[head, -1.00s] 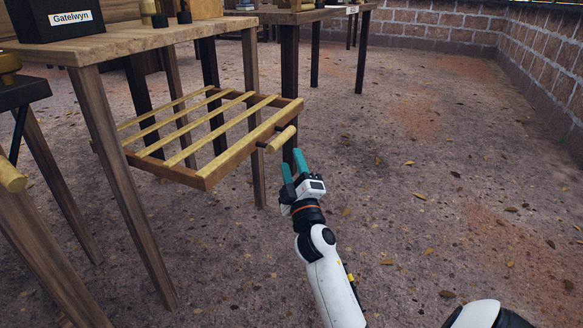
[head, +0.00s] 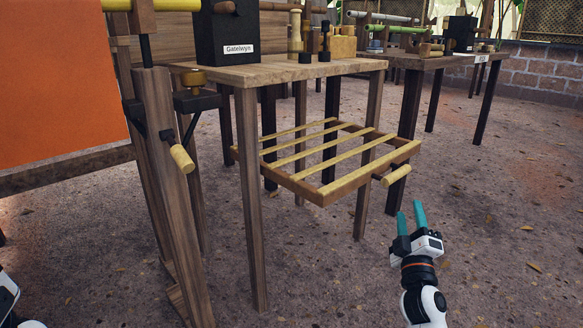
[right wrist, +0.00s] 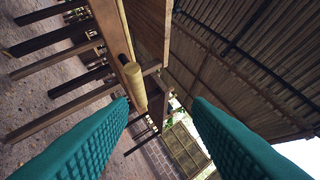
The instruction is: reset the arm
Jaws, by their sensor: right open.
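My right gripper (head: 411,218) is open and empty, with two teal fingers pointing up. In the head view it shows below and a little right of the pale wooden handle (head: 395,176) of a slatted rack (head: 345,184). In the right wrist view the teal fingers stand wide apart, and the handle (right wrist: 134,86) shows beyond them, near the left finger, with no visible contact. The fingers hold nothing. My left gripper is not in view; only a bit of white and black arm shows at the lower left edge.
A wooden table (head: 275,70) bears a black box labelled Gatelwyn (head: 228,35) and small turned parts. A wooden post with a crank handle (head: 182,158) and an orange sheet (head: 60,85) stand at left. Another table (head: 440,60) is behind. The floor at right is free.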

